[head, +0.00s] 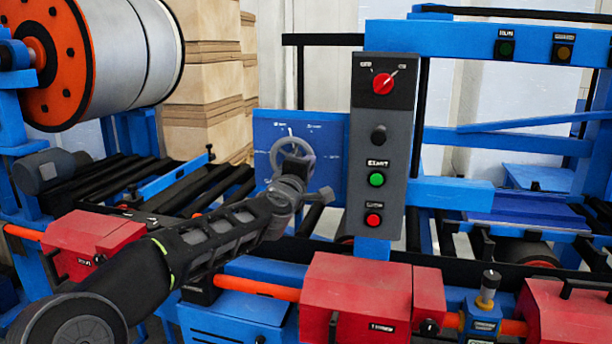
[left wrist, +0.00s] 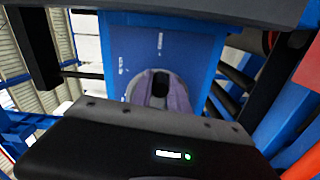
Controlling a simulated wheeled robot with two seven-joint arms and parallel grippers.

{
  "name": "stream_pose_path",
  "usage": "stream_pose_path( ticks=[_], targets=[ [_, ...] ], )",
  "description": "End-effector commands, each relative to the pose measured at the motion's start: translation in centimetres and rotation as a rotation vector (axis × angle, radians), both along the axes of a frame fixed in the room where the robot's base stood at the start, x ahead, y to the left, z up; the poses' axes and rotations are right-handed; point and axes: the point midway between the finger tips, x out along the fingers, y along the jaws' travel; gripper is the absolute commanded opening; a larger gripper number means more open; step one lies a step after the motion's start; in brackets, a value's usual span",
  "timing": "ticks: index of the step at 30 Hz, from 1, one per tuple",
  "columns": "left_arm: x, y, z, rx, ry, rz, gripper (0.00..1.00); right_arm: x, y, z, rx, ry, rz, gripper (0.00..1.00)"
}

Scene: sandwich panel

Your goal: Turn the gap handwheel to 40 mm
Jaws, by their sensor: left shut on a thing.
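The gap handwheel (head: 292,153) is a grey wheel on a blue dial plate (head: 331,138) with small white marks. A pale pointer shows at the wheel's top, toward the upper marks; their text is too small to read. My left gripper (head: 293,180) is at the lower part of the wheel and shut on it. The left wrist view shows part of the grey handwheel (left wrist: 176,94) in front of the blue plate (left wrist: 190,50), above the gripper body. The fingertips are largely hidden in both views. My right gripper is not in view.
A grey control panel (head: 383,220) with a red selector, a black knob and green and red buttons stands just right of the dial plate. Red housings (head: 357,300) and an orange bar (head: 256,288) lie below my arm. Black rollers (head: 185,192) are to the left.

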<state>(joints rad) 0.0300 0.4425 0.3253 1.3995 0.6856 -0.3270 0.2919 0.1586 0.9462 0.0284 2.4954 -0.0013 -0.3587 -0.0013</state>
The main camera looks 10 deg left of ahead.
Motion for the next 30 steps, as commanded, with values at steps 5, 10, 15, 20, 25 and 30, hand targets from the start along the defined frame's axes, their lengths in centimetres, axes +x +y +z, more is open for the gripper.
stream_pose_path(
  ticks=[5, 10, 15, 20, 25, 30],
  targets=[
    [-0.1, 0.0, 1.1, -0.121, 0.001, 0.0, 0.0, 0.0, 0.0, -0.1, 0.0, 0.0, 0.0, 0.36],
    [-0.1, 0.1, 1.5, -0.197, 0.006, 0.0, 0.0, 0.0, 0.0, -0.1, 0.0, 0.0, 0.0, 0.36],
    [-0.1, 0.2, 1.7, -0.233, 0.008, 0.0, 0.0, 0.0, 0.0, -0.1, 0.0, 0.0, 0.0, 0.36],
    [0.0, 0.2, 1.7, -0.241, 0.008, 0.001, 0.0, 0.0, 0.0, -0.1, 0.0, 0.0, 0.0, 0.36],
    [0.0, 0.2, 1.7, -0.24, 0.007, 0.002, 0.0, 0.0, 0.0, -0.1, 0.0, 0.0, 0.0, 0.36],
    [0.0, 0.3, 1.7, -0.239, 0.007, 0.002, 0.28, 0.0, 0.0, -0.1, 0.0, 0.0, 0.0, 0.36]
  ],
)
